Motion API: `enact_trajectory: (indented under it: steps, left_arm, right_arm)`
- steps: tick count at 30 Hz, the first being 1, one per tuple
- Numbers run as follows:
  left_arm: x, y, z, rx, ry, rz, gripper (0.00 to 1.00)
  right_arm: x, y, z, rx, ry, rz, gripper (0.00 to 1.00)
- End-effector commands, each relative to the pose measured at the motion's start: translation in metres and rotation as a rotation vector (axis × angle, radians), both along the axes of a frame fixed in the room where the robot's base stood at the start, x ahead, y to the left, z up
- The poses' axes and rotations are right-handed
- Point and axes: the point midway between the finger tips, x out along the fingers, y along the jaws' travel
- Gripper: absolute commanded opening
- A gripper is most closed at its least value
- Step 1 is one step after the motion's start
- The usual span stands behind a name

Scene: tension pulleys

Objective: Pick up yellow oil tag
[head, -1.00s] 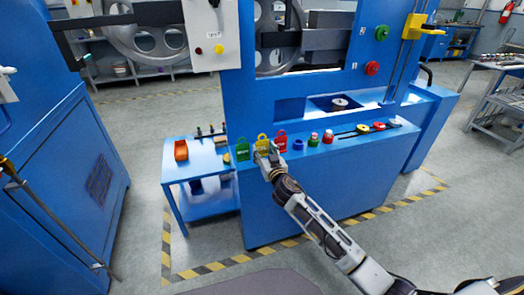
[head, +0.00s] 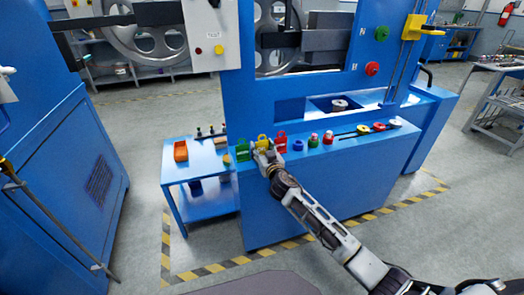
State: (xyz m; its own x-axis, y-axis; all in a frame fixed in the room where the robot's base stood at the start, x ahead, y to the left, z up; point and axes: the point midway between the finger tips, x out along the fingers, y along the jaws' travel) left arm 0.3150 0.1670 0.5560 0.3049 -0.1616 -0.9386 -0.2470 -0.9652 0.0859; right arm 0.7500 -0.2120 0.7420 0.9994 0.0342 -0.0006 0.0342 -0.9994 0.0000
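The yellow oil tag (head: 263,141) stands on the blue machine's front ledge, between a green tag (head: 242,152) and a red tag (head: 281,142). My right gripper (head: 265,154) is right at the yellow tag, in front of its lower part, and hides that part. The fingers are small and overlap the tag, so I cannot tell whether they are open or shut on it. My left gripper is not in the head view.
The blue ledge (head: 345,147) also bears a blue ring (head: 298,145), small red and green-topped containers and a yellow-and-red tool row on the right. A blue side table (head: 200,170) with an orange bin (head: 180,151) stands at left.

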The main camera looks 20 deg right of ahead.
Motion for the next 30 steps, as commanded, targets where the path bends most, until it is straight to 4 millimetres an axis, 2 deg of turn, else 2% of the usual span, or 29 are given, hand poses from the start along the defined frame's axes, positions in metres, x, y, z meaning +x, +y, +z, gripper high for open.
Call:
enact_trajectory:
  steps: [1,6,19,27,30]
  left_arm:
    - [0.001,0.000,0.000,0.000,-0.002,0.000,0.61]
    - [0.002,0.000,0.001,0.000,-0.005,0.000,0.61]
    - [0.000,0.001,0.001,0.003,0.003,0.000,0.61]
    - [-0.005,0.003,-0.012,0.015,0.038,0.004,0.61]
    - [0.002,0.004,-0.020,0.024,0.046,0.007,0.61]
  right_arm:
    - [0.000,0.000,0.000,0.000,0.000,0.000,0.46]
    - [0.000,0.000,0.000,0.000,0.000,0.000,0.25]
    - [0.000,0.000,0.006,0.000,-0.001,0.000,0.25]
    - [0.000,0.000,0.030,0.000,-0.002,0.000,0.25]
    - [0.000,0.000,0.044,0.000,-0.003,0.000,0.25]
